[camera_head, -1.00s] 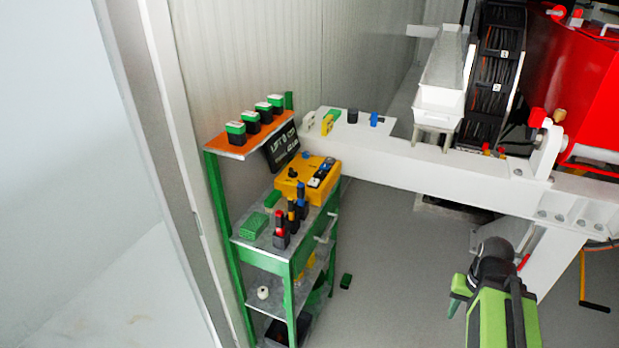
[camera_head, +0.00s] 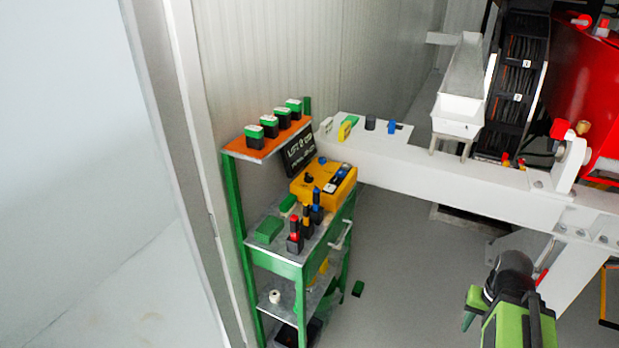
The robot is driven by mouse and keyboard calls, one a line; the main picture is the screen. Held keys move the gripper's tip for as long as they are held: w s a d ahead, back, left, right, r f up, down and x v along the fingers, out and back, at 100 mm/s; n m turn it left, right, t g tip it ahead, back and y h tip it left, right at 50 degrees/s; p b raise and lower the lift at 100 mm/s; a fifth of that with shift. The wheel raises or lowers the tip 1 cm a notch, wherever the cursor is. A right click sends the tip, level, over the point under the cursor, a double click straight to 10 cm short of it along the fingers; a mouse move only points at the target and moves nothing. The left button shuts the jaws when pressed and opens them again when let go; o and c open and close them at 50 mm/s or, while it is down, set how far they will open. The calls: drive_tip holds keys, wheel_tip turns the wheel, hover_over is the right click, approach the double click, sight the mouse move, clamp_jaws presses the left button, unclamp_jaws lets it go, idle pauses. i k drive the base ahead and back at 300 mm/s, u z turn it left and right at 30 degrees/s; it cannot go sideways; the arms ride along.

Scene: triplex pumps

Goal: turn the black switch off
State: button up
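A yellow control box (camera_head: 343,194) sits on the green metal shelf unit, with a small black knob (camera_head: 309,180) on its left part and a blue and dark row of controls on its right. A short black cylinder (camera_head: 370,122) stands on the white beam, between a green-yellow piece and a blue one. I cannot tell which of these is the black switch, nor its setting. My green and black arm comes in at the lower right. My gripper (camera_head: 473,304) shows only as a green part there, well apart from box and beam; its opening is not readable.
The green shelf unit (camera_head: 234,205) stands against the corrugated wall, with several green-black blocks on top and red, orange and blue-topped items below. The white beam (camera_head: 450,178) runs rightward. A red machine (camera_head: 590,90) fills the far right. Grey floor (camera_head: 410,270) is mostly clear between.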

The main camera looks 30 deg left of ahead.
sight(308, 179)
drive_tip(key=z, duration=0.05)
drive_tip(key=k, duration=0.15)
drive_tip(key=u, duration=4.05)
drive_tip(key=k, duration=0.15)
drive_tip(key=u, duration=0.75)
drive_tip(key=k, duration=2.9)
drive_tip(key=z, duration=1.15)
drive_tip(key=i, duration=1.55)
